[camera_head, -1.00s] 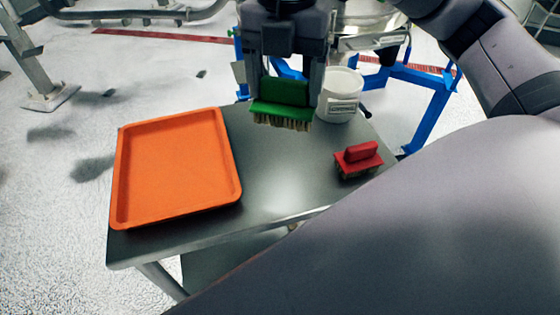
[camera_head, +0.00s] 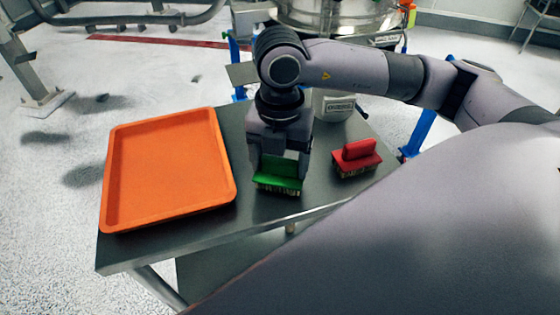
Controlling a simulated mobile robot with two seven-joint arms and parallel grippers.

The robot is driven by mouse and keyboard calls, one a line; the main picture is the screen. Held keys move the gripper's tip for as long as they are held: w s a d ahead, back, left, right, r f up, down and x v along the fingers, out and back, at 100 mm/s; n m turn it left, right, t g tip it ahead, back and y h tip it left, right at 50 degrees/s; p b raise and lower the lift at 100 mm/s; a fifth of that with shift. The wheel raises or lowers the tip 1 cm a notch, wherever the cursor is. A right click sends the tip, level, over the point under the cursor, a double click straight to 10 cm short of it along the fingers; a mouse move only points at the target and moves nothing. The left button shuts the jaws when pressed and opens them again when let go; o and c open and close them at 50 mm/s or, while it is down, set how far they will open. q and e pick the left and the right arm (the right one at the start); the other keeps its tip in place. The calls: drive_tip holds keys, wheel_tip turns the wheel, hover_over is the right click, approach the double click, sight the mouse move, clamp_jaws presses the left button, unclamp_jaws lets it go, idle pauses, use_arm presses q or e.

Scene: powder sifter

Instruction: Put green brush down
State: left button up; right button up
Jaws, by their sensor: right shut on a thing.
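The green brush (camera_head: 277,180) has its bristles facing down, low over the middle of the grey metal table (camera_head: 255,215). I cannot tell for sure whether the bristles touch the table top. My right gripper (camera_head: 281,163) points down and is shut on the green brush by its upper part. The gripper's body hides part of the table behind it. My left gripper is not in view.
A red brush (camera_head: 356,157) stands on the table just right of the green one. An orange tray (camera_head: 168,170) covers the table's left side. A white bucket (camera_head: 334,106) stands behind, partly hidden by my arm. A blue frame (camera_head: 418,133) is beyond the table.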

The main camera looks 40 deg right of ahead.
drive_tip(key=shift+f, duration=0.45)
drive_tip(key=shift+f, duration=0.2)
drive_tip(key=o, duration=0.9)
drive_tip(key=shift+r, duration=0.1)
